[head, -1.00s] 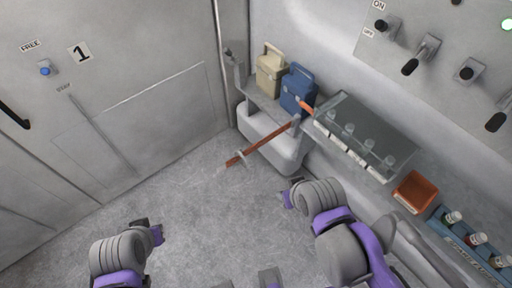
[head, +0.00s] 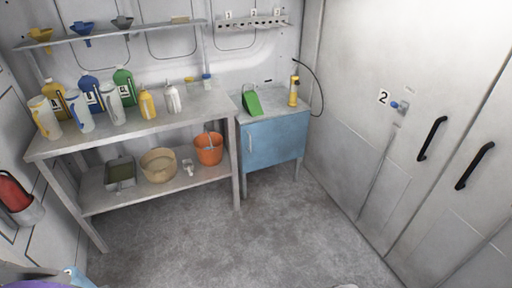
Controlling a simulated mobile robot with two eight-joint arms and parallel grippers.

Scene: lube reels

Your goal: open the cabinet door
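The blue cabinet (head: 275,142) stands against the back wall, right of the shelving. Its flat blue front door is shut, with a pale upright handle (head: 250,141) near the left edge. No gripper is near it. Only a purple and grey piece of my arm shows at the bottom left edge. No gripper fingers can be made out in the head view.
A green scoop (head: 252,102) and a yellow hand lamp (head: 294,90) are on the cabinet top. A metal shelf unit (head: 236,163) with bottles, trays and an orange bucket (head: 209,149) stands left. Large doors with black handles (head: 432,138) line the right. The middle floor is clear.

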